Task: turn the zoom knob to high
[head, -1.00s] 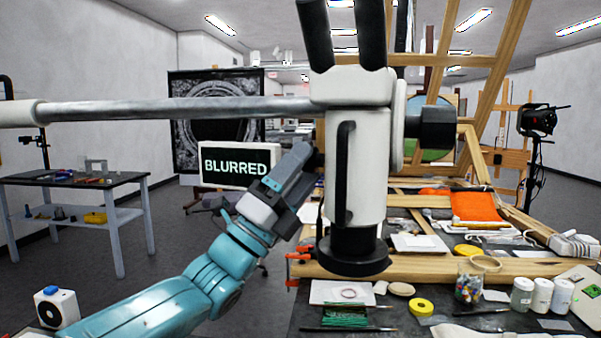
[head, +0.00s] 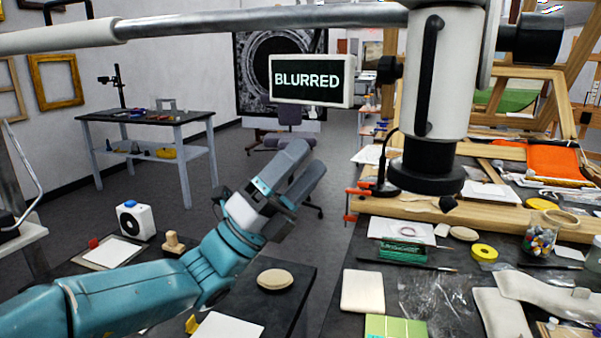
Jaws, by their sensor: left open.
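The white microscope body (head: 440,75) hangs from a grey boom arm (head: 260,20) at the upper right. A small black knob (head: 389,69) sticks out on its left side, and a larger black knob (head: 530,38) on its right side. I cannot tell which one is the zoom knob or how it is set. A screen (head: 308,80) behind reads "BLURRED". My left gripper (head: 306,166) is open and empty, pointing up, left of and below the small knob and apart from the microscope. My right gripper is not in view.
A crowded workbench (head: 335,275) at the right holds a green-labelled item (head: 402,251), yellow tape (head: 484,253) and a jar of beads (head: 540,236). Open air separates gripper and microscope.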

